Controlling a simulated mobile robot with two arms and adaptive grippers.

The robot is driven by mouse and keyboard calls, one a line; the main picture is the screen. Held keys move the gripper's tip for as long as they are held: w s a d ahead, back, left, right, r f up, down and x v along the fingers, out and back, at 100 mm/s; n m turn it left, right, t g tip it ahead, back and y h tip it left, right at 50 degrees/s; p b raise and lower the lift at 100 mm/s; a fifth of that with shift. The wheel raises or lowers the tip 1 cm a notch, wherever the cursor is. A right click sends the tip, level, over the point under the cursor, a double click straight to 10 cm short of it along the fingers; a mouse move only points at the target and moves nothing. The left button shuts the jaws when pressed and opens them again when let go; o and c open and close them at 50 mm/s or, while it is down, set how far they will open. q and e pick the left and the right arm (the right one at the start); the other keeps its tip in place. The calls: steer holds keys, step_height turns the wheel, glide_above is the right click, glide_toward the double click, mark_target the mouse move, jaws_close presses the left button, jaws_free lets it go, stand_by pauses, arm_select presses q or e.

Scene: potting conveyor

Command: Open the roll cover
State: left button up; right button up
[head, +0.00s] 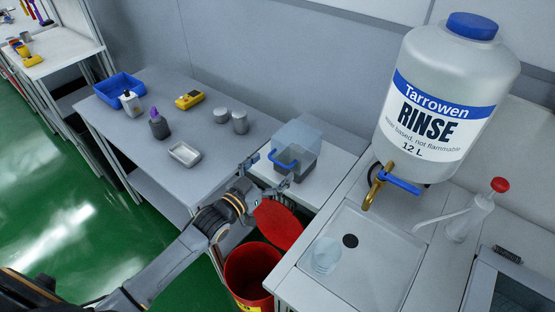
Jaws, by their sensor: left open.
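What looks like the roll cover (297,136) is a clear bluish panel on a small box on the white table, right of centre in the head view. A blue handle (281,163) sits at its front left. Below the panel is the grey box body (303,160). My left gripper (268,173) is open, its fingers spread close in front of the handle. I cannot tell whether a finger touches it. My right gripper is not in view.
A red bin (250,270) with a tilted red lid (279,224) stands below my left forearm. A sink counter (350,280) with a big rinse bottle (440,100) is at right. A grey table (165,100) with small items is at left.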

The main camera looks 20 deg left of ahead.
arm_select(q)
steer(key=shift+x, duration=1.3)
